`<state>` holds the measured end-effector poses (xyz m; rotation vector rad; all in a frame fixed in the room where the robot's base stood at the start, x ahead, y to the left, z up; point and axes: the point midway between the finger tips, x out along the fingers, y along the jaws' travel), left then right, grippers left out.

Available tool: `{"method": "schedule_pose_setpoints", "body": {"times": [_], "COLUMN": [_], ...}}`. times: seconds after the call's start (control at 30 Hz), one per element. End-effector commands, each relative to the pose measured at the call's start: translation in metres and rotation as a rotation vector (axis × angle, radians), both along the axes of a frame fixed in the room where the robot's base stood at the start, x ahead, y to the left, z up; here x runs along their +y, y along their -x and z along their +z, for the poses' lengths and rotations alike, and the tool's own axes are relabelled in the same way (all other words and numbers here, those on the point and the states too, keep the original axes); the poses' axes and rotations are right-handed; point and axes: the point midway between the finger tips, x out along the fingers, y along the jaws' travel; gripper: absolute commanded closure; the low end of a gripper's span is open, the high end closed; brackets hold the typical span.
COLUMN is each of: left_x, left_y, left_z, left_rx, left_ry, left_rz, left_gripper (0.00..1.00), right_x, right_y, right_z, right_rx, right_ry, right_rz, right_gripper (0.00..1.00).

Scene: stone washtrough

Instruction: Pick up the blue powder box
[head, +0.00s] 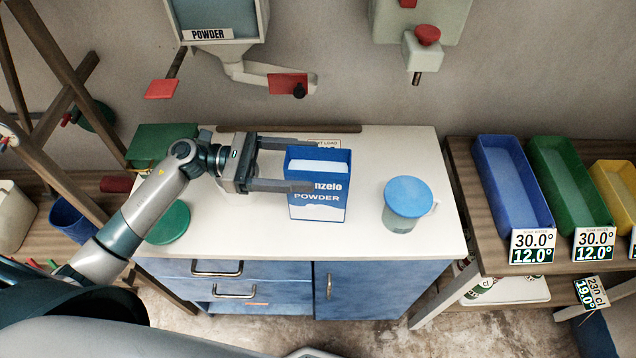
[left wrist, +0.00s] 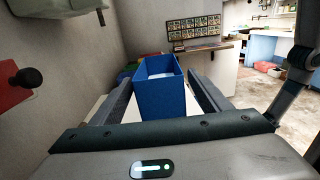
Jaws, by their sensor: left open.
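The blue powder box (head: 318,200) stands upright on the white top of the blue cabinet (head: 366,146). It is open at the top, with white powder inside, and its front reads "nzelo POWDER". My left gripper (head: 302,166) reaches in from the left and is open, with its fingers on either side of the box. In the left wrist view the box (left wrist: 160,92) stands between the two fingers, with a gap visible on the right. I cannot tell whether either finger touches it. My right gripper is not in view.
A jar with a blue lid (head: 408,197) stands right of the box. A green round lid (head: 168,222) lies at the left. A powder dispenser (head: 250,70) and a red-knobbed fixture (head: 424,48) hang on the wall. Blue (head: 512,190) and green (head: 570,185) trays sit on the right bench.

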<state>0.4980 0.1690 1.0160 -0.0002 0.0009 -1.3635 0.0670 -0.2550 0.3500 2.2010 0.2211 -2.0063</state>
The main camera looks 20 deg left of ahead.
Motion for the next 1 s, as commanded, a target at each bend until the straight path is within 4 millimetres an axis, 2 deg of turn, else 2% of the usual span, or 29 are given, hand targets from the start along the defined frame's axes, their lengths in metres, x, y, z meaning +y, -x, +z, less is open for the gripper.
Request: {"method": "schedule_pose_setpoints", "body": {"times": [0.03, 0.2, 0.67, 0.77, 0.97, 1.0], "left_x": [-0.006, -0.016, -0.017, -0.017, -0.016, -0.016], "left_y": [-0.002, -0.004, -0.003, -0.003, -0.003, -0.003], "left_z": [0.004, 0.001, -0.001, 0.000, 0.000, 0.000], "left_rx": [0.001, 0.001, 0.000, 0.000, 0.001, 0.001], "left_ry": [0.003, 0.001, 0.000, 0.000, 0.000, 0.000], "left_rz": [0.000, 0.000, 0.000, 0.000, 0.000, 0.000], "left_gripper": [0.30, 0.30, 0.30, 0.49, 0.97, 1.00], "right_x": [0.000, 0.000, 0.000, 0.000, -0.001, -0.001], "right_y": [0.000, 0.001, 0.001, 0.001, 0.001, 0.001], "right_z": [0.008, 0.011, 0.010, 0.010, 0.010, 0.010], "right_rx": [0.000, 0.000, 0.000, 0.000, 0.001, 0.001], "right_ry": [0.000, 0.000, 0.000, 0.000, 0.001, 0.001], "right_rz": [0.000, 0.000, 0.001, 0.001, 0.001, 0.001], "right_gripper": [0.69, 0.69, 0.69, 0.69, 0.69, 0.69]}}
